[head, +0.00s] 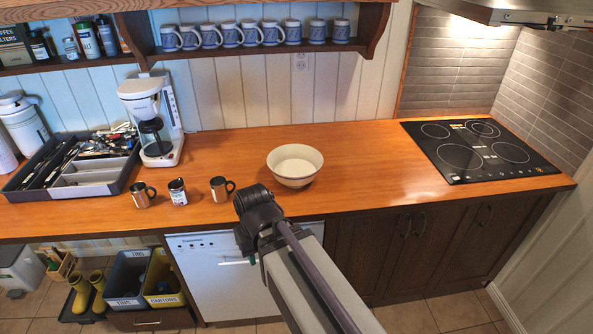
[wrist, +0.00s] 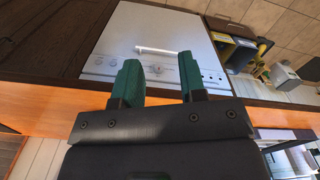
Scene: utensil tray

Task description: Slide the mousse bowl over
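The mousse bowl (head: 295,179), a cream bowl with a darker line near its rim, stands upright on the wooden counter (head: 360,160). It looks empty, with its pale inside showing. It does not show in the wrist view. My gripper (wrist: 159,78) is open, with its two green fingers apart and nothing between them. It is in front of the counter, facing the white dishwasher front, apart from the bowl. In the head view my own arm hides most of the gripper.
Several mugs (head: 220,189) stand left of the bowl along the counter's front. A coffee maker (head: 157,125) and utensil tray (head: 95,181) are farther left. A black hob (head: 478,150) is at the right. Counter between bowl and hob is clear. A mug shelf (head: 345,47) hangs above.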

